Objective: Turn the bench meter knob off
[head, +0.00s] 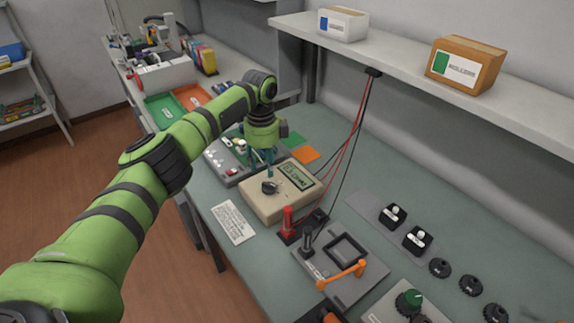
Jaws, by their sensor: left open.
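The bench meter (274,205) is a beige box on the grey-green bench, with a lit greenish display (299,177) showing text too small to read surely. Its dark knob (269,187) sits on the top face, left of the display. My left arm comes in from the left, and my left gripper (261,168) points down just above and behind the knob. Its fingers are open. They look apart from the knob, though the exact gap is hard to tell. The knob's pointer direction is too small to read. My right gripper is out of view.
A grey panel with buttons (226,165) stands behind the meter. A white paper label (233,222) lies to its left. Red and black probes (287,224) and a fixture with an orange handle (342,275) are in front. Red and black cables hang from the shelf (400,68).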

